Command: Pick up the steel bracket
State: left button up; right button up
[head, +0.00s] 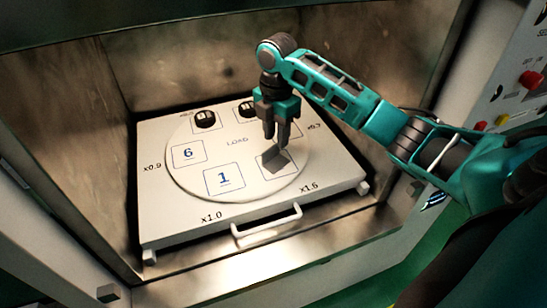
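The steel bracket (274,162) is a small grey angled piece. It sits on a square marked spot at the right front of the round white turntable (207,153). My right gripper (276,138) points down just above the bracket, at its rear edge. Its two dark fingers show apart, with a gap between them, and I see nothing clearly held. Whether a fingertip touches the bracket is too small to tell. My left gripper is not in view.
Black knob-like parts (204,119) stand at the back of the turntable. Squares marked 6 and 1 are bare. The white tray (160,222) has a front handle (267,226). Metal chamber walls (185,60) enclose the back and sides. A control panel (515,95) is at right.

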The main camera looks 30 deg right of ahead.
aim_at(275, 146)
notch_tip(275, 146, down, 4)
jog(key=shift+a+f, duration=0.1)
jog(key=shift+a, duration=0.05)
jog(key=shift+c, duration=0.4)
grip_shut()
